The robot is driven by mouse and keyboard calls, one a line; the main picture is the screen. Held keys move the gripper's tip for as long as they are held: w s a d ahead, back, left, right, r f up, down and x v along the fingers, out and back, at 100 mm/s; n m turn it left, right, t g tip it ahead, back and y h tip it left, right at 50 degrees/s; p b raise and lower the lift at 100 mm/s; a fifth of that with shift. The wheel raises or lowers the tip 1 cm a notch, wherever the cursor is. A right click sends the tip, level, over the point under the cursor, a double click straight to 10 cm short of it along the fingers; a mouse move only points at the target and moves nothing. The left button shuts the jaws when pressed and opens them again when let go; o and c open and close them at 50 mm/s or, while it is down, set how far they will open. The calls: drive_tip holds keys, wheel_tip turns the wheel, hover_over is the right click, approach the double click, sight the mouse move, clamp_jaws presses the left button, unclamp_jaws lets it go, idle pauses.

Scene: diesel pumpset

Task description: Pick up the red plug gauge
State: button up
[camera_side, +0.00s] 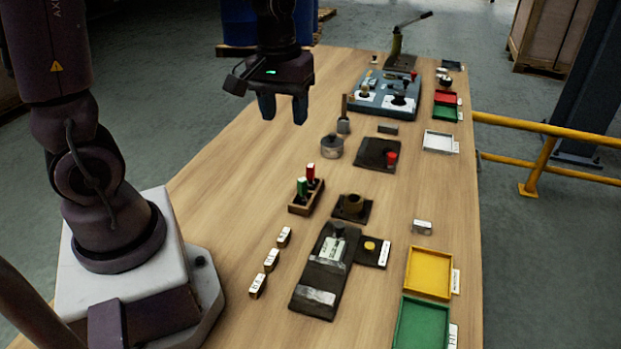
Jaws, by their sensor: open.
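The red plug gauge (311,174) stands upright in a small wooden holder (297,207), beside a green plug gauge (302,188). Only the red handle and a bit of its lower part show; the rest is hidden in or behind the holder. My gripper (283,109) points down above the table, up and to the left of the holder in the picture. Its two fingers are apart with nothing between them. It is clear of both gauges.
A round metal pot (332,147) stands behind the holder. A dark block with a round brass-coloured part (352,206) is right of it. Small labelled blocks (271,260) and a dark fixture (323,270) lie nearer. Yellow (429,272) and green (421,325) trays line the right edge. The table's left side is bare.

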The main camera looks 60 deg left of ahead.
sight(311, 165)
drive_tip(key=w+a+f+n, duration=0.2)
drive_tip(key=f+n, duration=0.3)
drive_tip(key=n, duration=0.1)
drive_tip(key=w+a+f+n, duration=0.3)
drive_tip(key=f+n, duration=0.3)
drive_tip(key=w+a+f+n, duration=0.3)
drive_tip(key=f+n, duration=0.2)
drive_tip(key=n, duration=0.1)
drive_tip(key=shift+w+a+f+g, duration=0.1)
drive_tip(key=shift+w+f+g, duration=0.05)
drive_tip(key=shift+g, duration=0.15)
drive_tip(key=shift+w+f, duration=0.15)
drive_tip(key=shift+f, duration=1.45)
drive_tip(key=shift+w+f, duration=0.1)
drive_tip(key=shift+f, duration=1.45)
clamp_jaws()
